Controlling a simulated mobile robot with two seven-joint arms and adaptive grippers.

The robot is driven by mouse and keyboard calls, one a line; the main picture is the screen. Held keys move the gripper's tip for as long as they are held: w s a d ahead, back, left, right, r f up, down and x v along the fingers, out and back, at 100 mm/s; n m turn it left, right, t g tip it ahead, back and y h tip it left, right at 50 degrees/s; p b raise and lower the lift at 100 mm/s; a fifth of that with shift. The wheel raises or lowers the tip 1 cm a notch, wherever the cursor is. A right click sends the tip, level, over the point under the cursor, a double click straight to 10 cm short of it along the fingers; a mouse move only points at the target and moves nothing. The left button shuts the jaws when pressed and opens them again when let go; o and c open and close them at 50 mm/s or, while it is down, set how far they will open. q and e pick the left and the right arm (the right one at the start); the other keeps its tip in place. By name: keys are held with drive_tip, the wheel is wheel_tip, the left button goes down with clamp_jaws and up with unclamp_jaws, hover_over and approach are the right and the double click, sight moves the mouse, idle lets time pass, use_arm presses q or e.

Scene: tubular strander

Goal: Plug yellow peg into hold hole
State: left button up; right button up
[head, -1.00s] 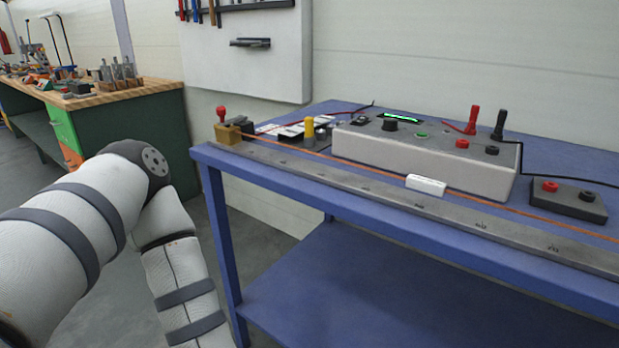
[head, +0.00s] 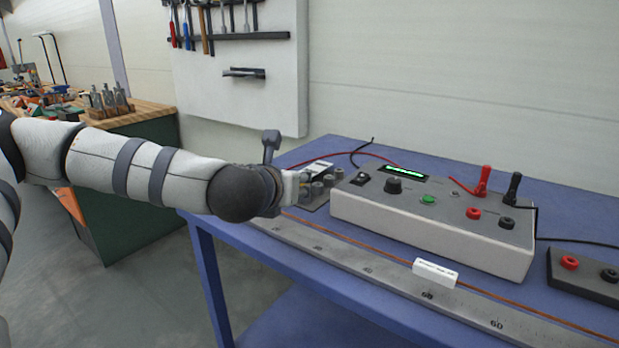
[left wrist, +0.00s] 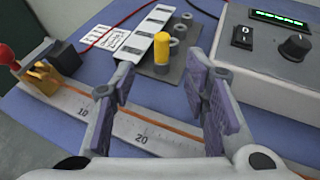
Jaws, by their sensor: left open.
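The yellow peg (left wrist: 161,48) stands upright on a dark grey base plate (left wrist: 165,71) in the left wrist view. Several short grey sockets (left wrist: 178,44) stand beside it on the plate; I cannot tell which is the hold hole. My left gripper (left wrist: 162,92) is open and empty, its two purple-padded fingers apart, with the peg beyond the gap between them. In the head view my left gripper (head: 288,188) is over the table's left end and hides the peg; the grey sockets (head: 317,188) show just past it. My right gripper is not in view.
A light control box (head: 430,222) with red and black plugs stands to the right on the blue table (head: 385,325). A metal ruler (head: 370,275) and copper wire run along the front. A red-knobbed clamp (left wrist: 40,72) sits left in the wrist view.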

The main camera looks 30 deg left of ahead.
use_arm(q)
drive_tip(key=x, duration=0.3)
drive_tip(key=b+x, duration=0.1)
drive_tip(key=x, duration=0.6)
drive_tip(key=shift+s+d+f+b, duration=0.15)
drive_tip(key=shift+d+f+b, duration=0.1)
drive_tip(key=shift+f+b, duration=0.15)
drive_tip(key=shift+w+a, duration=0.1)
drive_tip(key=shift+w, duration=0.1)
drive_tip(key=shift+r, duration=0.15)
drive_tip(key=shift+c, duration=0.2)
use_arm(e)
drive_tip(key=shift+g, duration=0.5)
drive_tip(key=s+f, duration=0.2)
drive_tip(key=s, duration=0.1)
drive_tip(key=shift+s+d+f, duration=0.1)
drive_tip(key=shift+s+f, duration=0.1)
use_arm(q)
clamp_jaws()
